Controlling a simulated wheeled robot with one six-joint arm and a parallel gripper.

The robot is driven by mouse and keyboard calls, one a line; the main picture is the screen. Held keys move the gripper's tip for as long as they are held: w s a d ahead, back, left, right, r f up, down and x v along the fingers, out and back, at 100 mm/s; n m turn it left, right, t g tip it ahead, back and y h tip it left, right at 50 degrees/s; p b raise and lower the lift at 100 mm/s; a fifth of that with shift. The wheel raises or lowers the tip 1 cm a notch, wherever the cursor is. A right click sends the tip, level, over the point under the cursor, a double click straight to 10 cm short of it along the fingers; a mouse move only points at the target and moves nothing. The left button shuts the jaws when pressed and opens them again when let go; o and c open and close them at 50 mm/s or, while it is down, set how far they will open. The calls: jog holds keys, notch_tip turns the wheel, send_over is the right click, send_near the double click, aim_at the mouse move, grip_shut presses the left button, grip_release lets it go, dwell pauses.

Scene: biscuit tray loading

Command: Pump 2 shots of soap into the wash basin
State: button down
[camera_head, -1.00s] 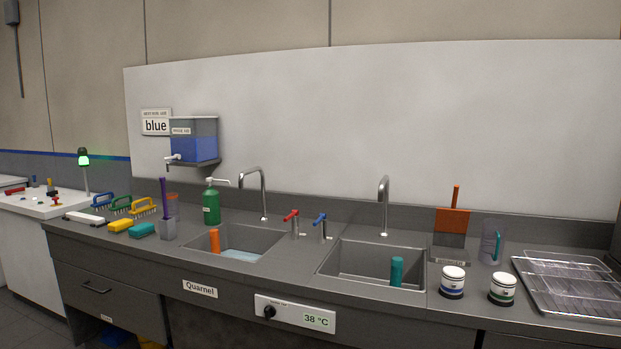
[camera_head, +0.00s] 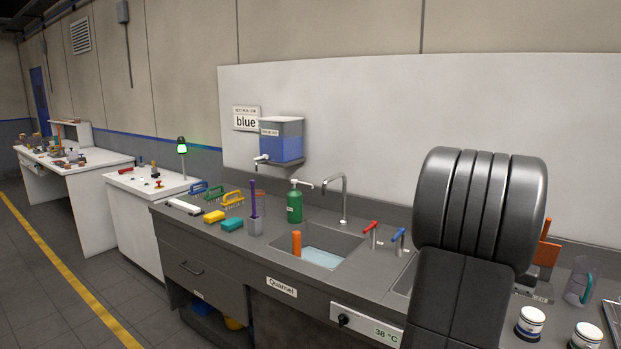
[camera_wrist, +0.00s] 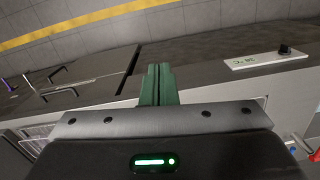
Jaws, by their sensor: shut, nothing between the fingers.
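A green soap bottle (camera_head: 294,206) with a white pump head stands upright on the counter behind the left basin. The left wash basin (camera_head: 345,243) holds some pale water, and an orange cylinder (camera_head: 297,243) stands at its left side. In the head view my dark arm covers the right basin and part of the counter; my fingers do not show there. In the wrist view my gripper (camera_wrist: 158,72) is shut and empty, its green fingers together, above the counter front. The soap bottle is not in the wrist view.
A tap (camera_head: 344,195) arches over the left basin, with red (camera_head: 370,226) and blue (camera_head: 398,236) levers to its right. Brushes, sponges (camera_head: 232,225) and a grey holder (camera_head: 255,226) crowd the left counter. A blue-filled dispenser (camera_head: 282,141) hangs above. Two jars (camera_head: 530,324) stand at right.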

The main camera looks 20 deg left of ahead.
jog(key=w+d+r+m+p, duration=0.2)
jog(key=w+d+r+p, duration=0.2)
jog(key=w+d+r, duration=0.3)
jog(key=shift+w+d+r, duration=0.25)
jog(key=shift+d+r, duration=0.15)
jog(key=shift+d, duration=0.75)
